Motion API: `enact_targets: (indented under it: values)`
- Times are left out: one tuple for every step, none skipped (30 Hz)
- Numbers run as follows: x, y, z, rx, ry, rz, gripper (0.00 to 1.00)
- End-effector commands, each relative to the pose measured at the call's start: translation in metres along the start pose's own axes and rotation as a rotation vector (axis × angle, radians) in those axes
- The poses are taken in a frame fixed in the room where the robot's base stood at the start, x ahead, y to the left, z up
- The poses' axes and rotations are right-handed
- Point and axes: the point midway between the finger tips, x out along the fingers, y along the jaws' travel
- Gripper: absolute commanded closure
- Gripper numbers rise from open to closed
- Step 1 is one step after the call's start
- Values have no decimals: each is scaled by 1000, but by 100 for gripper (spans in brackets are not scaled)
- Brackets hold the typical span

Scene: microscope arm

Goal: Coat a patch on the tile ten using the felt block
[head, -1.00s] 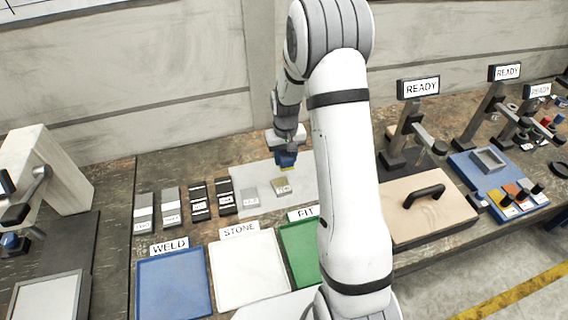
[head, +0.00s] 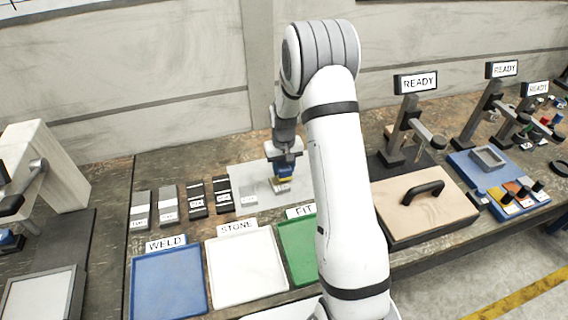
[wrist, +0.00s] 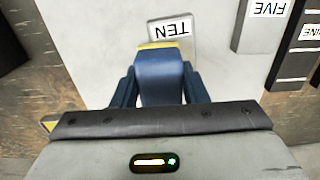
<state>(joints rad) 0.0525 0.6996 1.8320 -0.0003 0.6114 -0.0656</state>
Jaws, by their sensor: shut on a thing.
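My gripper (wrist: 158,88) is shut on the blue felt block (wrist: 160,70), which has a yellow strip at its far end. In the head view my gripper (head: 284,160) points down and the block (head: 284,173) is right above tile ten (head: 280,188). Tile ten is a small grey plate with a white label reading TEN, upside down in the wrist view (wrist: 184,44). The block's yellow end overlaps the tile's near part there. I cannot tell whether they touch. The block hides part of the tile.
Tile ten lies on a pale mat (head: 240,174). Tile five (head: 247,194) lies to its left, with several labelled tiles beyond. Blue (head: 170,285), white (head: 247,270) and green trays stand in front. A wooden board with a black handle (head: 424,193) is at right.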

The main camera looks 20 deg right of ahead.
Motion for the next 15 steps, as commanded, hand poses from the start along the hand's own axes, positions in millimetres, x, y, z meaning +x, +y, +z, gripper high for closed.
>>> enact_targets:
  values:
    - [7,0,0,0,-1,0,82]
    - [10,0,0,0,-1,0,82]
    - [13,0,0,0,-1,0,82]
    - [18,0,0,0,-1,0,82]
    - [23,0,0,0,-1,0,82]
    - [18,-3,0,1,1,0,85]
    - [16,-6,0,2,1,0,85]
    - [17,-8,0,2,0,0,85]
    - [18,-11,0,3,-1,0,85]
    - [19,-13,1,4,-2,0,85]
    - [20,-16,1,5,-2,0,85]
    - [21,-19,1,6,-1,0,85]
    - [21,-21,1,7,0,0,85]
    - [21,-23,1,8,0,0,85]
    - [21,-26,1,9,0,0,85]
